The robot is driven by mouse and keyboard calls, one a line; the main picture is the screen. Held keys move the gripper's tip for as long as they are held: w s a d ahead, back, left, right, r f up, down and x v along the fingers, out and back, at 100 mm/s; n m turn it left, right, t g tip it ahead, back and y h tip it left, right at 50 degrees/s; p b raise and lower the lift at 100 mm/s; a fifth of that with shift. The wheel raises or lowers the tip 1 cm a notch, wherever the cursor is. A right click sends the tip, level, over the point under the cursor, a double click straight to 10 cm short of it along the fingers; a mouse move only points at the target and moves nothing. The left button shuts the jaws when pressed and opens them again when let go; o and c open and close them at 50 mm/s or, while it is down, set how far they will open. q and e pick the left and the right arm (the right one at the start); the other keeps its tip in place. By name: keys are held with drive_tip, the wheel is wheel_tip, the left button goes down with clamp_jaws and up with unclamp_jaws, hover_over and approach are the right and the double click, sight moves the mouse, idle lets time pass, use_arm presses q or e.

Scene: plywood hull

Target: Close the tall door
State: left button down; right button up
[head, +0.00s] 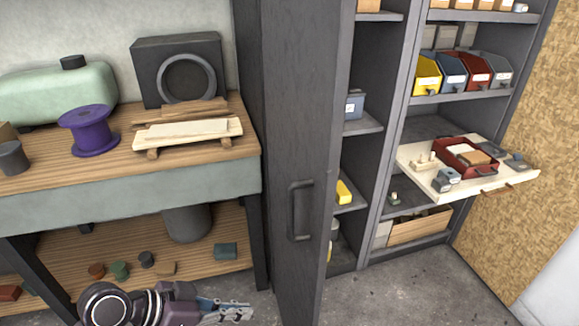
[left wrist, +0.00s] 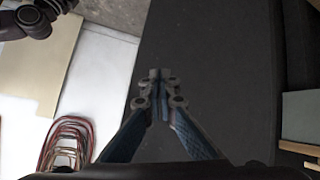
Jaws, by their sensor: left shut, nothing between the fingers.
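The tall door (head: 306,120) is dark grey and stands open, jutting out from the cabinet toward me. Its bar handle (head: 301,210) is upright on the door's face. The cabinet (head: 425,98) behind it shows open shelves. My left gripper (head: 246,313) is low in the head view, left of the door's lower part and below the handle. Its fingers are shut with nothing between them. In the left wrist view the closed fingertips (left wrist: 159,76) point at a broad dark surface, probably the door; I cannot tell if they touch. My right gripper is not seen in the head view.
A workbench (head: 130,205) stands left of the door, with a purple spool (head: 88,128) and a black box (head: 179,68) on top. A pull-out tray (head: 412,155) juts from the cabinet. Grey floor (head: 425,290) is clear right of the door.

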use_arm(q)
drive_tip(key=w+r+m+h, duration=0.3)
drive_tip(key=w+r+h, duration=0.15)
drive_tip(key=r, duration=0.75)
drive_tip(key=m+h, duration=0.3)
drive_tip(key=h, duration=0.1)
approach(306, 173)
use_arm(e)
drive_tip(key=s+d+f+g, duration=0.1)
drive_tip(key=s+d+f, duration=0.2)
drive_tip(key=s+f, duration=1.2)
use_arm(q)
drive_tip(key=p+x, duration=0.3)
drive_tip(key=x, duration=0.1)
drive_tip(key=p+x, duration=0.2)
drive_tip(key=shift+s+r+p, duration=0.1)
drive_tip(key=shift+r+p, duration=0.2)
drive_tip(key=shift+d+f, duration=0.2)
drive_tip(key=shift+d, duration=0.35)
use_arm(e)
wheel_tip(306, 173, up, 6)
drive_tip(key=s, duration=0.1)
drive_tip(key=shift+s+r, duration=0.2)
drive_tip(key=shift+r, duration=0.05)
